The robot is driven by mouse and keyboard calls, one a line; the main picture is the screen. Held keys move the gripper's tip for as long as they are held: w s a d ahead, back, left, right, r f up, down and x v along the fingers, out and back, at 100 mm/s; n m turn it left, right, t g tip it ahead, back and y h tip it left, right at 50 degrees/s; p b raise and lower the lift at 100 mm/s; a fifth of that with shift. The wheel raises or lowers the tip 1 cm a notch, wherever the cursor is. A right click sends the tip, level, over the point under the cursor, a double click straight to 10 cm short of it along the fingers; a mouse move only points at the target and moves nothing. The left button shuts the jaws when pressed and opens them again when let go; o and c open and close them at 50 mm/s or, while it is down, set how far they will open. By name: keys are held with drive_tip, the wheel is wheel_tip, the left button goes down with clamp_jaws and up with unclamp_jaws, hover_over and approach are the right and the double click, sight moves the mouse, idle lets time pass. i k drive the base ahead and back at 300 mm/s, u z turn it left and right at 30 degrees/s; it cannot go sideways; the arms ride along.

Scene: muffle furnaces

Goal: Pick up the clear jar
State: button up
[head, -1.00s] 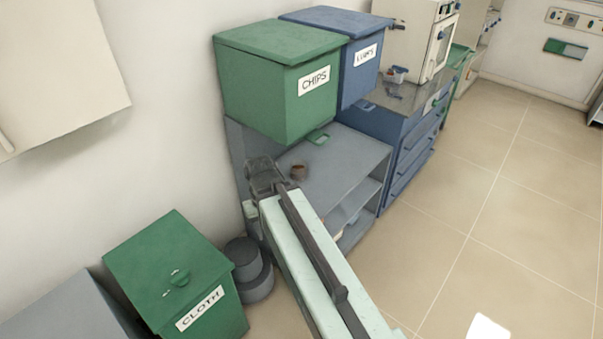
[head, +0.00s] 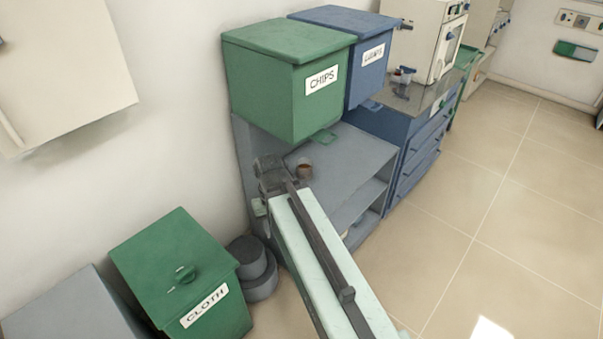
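My gripper (head: 268,166) is at the far end of my pale arm, low over the left end of the grey shelf unit's top. It is small and dark in the head view, and its fingers cannot be made out. A small brown-topped container (head: 304,170) stands on the grey top just right of my gripper, apart from it as seen here. I cannot tell whether this is the clear jar. No other clear jar can be made out with certainty; my gripper and arm hide part of the surface.
A green CHIPS bin (head: 290,85) and a blue bin (head: 368,70) overhang the grey shelf unit (head: 358,155). A green CLOTH bin (head: 150,270) and dark round containers (head: 262,285) stand lower left. Small items (head: 402,76) sit on the blue cabinet (head: 412,140). The floor at right is clear.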

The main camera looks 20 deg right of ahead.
sight(304, 166)
drive_tip(key=u, duration=2.9)
drive_tip(key=k, duration=1.25)
drive_tip(key=z, duration=1)
drive_tip(key=i, duration=1.05)
drive_tip(key=u, duration=0.05)
